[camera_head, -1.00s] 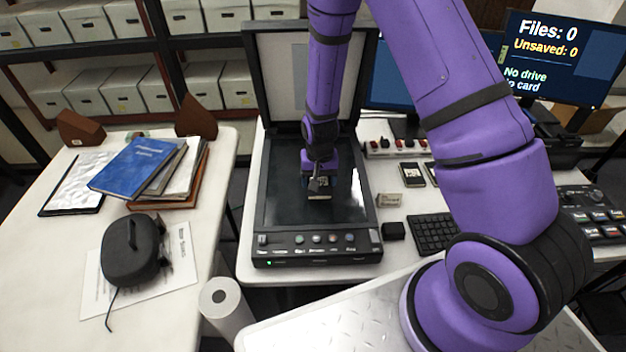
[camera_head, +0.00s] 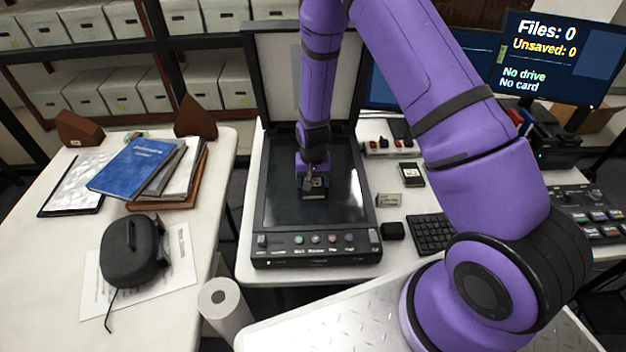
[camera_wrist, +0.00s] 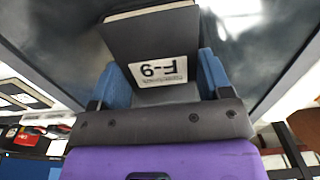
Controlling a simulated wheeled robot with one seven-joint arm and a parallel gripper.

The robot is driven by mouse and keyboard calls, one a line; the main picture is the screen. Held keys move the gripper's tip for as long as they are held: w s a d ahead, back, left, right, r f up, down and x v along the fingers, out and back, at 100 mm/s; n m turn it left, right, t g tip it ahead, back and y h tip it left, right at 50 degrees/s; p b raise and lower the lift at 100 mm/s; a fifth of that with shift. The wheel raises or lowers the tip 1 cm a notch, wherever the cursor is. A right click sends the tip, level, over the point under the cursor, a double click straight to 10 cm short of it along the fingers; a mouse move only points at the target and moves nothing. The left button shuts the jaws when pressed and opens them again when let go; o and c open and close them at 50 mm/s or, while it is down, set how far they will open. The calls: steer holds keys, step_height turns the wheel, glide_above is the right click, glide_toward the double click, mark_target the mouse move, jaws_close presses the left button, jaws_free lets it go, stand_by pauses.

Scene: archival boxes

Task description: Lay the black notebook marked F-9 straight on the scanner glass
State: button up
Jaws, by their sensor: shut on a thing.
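The black notebook (camera_wrist: 150,38) has a white label reading F-9, upside down in the wrist view. My gripper (camera_wrist: 160,78) is shut on it, with a blue pad on each side. In the head view my gripper (camera_head: 313,184) is over the middle of the scanner glass (camera_head: 278,205), and the notebook (camera_head: 314,194) shows as a small dark piece with a pale label. I cannot tell whether it touches the glass. The scanner's lid (camera_head: 283,75) stands open behind.
A blue book (camera_head: 138,167) lies on a stack on the left table, with a black case (camera_head: 132,250) in front. A keyboard (camera_head: 431,233) and small drives are right of the scanner. A paper roll (camera_head: 222,305) stands at the front. The surrounding glass is clear.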

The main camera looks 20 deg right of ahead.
steer(key=o, duration=1)
steer(key=shift+c, duration=0.2)
steer(key=s+d+r+n+t, duration=0.1)
steer(key=s+r, duration=0.2)
steer(key=r, duration=0.9)
steer(key=s+d+r+t, duration=0.1)
steer(key=s+r, duration=0.2)
steer(key=r, duration=0.9)
steer(key=s+d+r+n+t, duration=0.1)
steer(key=s+r, duration=0.2)
steer(key=r, duration=1)
steer(key=s+d+r, duration=0.1)
steer(key=s+r, duration=0.2)
steer(key=s, duration=0.3)
steer(key=s+d+r+n+t, duration=0.1)
steer(key=s+r, duration=0.3)
steer(key=s, duration=0.3)
steer(key=s+d+r+t, duration=0.1)
steer(key=s+d+r, duration=0.1)
steer(key=s+r, duration=0.2)
steer(key=s, duration=0.3)
steer(key=shift+s+r+n, duration=0.2)
steer(key=shift+r+n, duration=0.05)
steer(key=shift+n, duration=0.05)
